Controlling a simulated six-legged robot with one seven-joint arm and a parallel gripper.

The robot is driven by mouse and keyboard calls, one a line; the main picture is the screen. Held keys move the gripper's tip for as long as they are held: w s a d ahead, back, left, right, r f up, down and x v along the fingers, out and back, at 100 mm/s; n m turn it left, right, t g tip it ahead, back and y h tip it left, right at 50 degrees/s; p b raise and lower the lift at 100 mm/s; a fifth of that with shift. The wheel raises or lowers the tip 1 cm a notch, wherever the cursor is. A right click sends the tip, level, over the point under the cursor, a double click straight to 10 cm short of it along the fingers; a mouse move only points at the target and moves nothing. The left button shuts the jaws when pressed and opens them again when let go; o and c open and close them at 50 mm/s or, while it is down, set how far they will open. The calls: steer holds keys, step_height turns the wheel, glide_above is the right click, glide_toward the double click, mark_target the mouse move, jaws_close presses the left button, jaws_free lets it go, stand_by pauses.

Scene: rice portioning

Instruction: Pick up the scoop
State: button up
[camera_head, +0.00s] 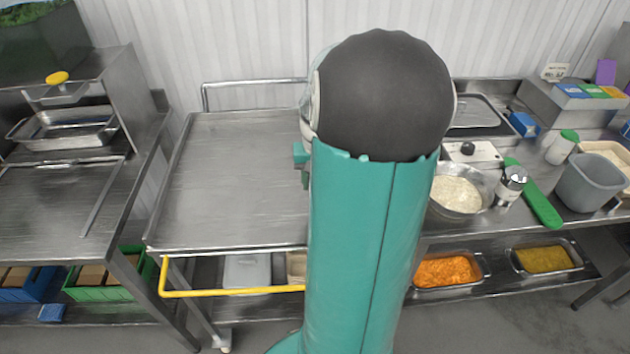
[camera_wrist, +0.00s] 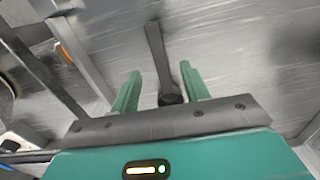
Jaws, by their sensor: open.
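In the wrist view my gripper (camera_wrist: 160,72) is open, with two green fingers spread apart. A dark, narrow handle (camera_wrist: 157,50), which looks like part of the scoop, shows in the gap between the fingers. Its near end is round and dark, close to the gripper's base. There is visible space on both sides of the handle, and I cannot tell how far below the fingers it lies. The scoop's bowl is not clear in either view. In the head view my own arm covers the middle and hides most of my gripper.
A steel cart (camera_head: 235,170) with a bare top and yellow handle (camera_head: 230,292) stands in the middle. On the right counter are a bowl of rice (camera_head: 458,193), a shaker (camera_head: 511,184), a green-handled tool (camera_head: 540,205) and a grey bin (camera_head: 588,182). Food trays sit below.

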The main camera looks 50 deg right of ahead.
steer(key=f, duration=0.5)
steer(key=shift+s+a, duration=0.1)
steer(key=shift+s, duration=0.1)
steer(key=shift+f, duration=0.45)
jaws_close()
